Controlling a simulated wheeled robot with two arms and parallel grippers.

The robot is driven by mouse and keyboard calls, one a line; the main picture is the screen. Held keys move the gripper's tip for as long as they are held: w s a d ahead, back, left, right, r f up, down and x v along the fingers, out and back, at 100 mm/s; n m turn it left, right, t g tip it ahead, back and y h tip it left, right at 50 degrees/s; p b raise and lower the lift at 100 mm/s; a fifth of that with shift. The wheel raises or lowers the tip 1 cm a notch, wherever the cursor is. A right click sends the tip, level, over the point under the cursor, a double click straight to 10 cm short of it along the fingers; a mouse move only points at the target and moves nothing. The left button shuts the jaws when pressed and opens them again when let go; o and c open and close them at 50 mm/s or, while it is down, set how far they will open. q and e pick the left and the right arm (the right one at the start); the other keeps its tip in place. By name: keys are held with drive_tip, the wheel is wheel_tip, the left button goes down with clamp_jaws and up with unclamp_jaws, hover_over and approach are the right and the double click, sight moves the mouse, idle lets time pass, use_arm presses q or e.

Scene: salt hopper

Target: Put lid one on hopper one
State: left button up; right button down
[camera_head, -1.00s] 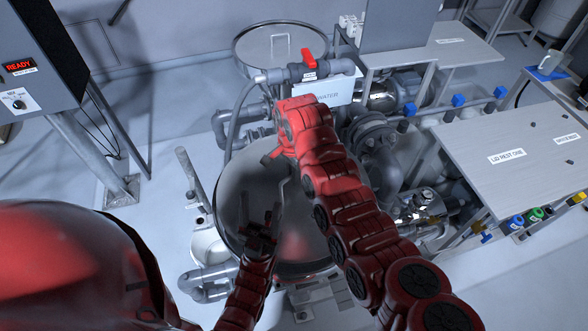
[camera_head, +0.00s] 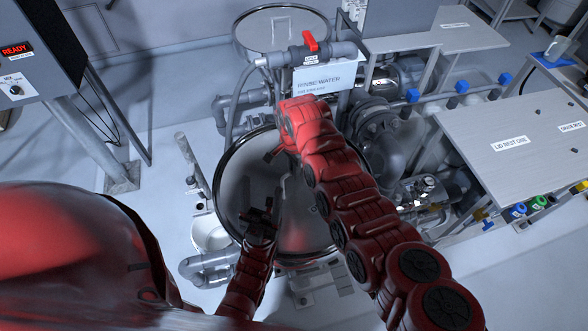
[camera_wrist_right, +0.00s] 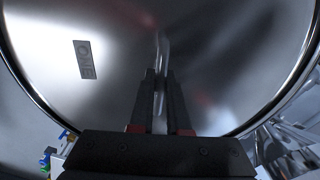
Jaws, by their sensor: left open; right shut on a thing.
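The lid (camera_head: 236,185) is a large round shiny metal disc below my arms in the head view. In the right wrist view the lid (camera_wrist_right: 120,95) fills most of the picture and bears a plate reading ONE. My right gripper (camera_wrist_right: 161,75) is shut on the lid's upright handle (camera_wrist_right: 162,50); the arm partly hides this in the head view. My left gripper (camera_head: 262,212) is open and empty over the lid's near left part. The hopper beneath is mostly hidden; I cannot tell whether the lid touches its rim.
Another round vessel (camera_head: 280,29) stands behind the rinse water pipe with its red valve handle (camera_head: 310,40). Pipes and pumps crowd the right side. An empty table (camera_head: 520,165) labelled LID REST ONE stands at right. A control box (camera_head: 35,60) reads READY at left.

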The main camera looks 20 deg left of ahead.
drive_tip(key=c, duration=0.8)
unclamp_jaws()
drive_tip(key=shift+f, duration=0.1)
wheel_tip(320, 180, up, 18)
drive_tip(key=p, duration=0.6)
drive_tip(key=shift+f+p, duration=0.25)
drive_tip(key=shift+p, duration=0.1)
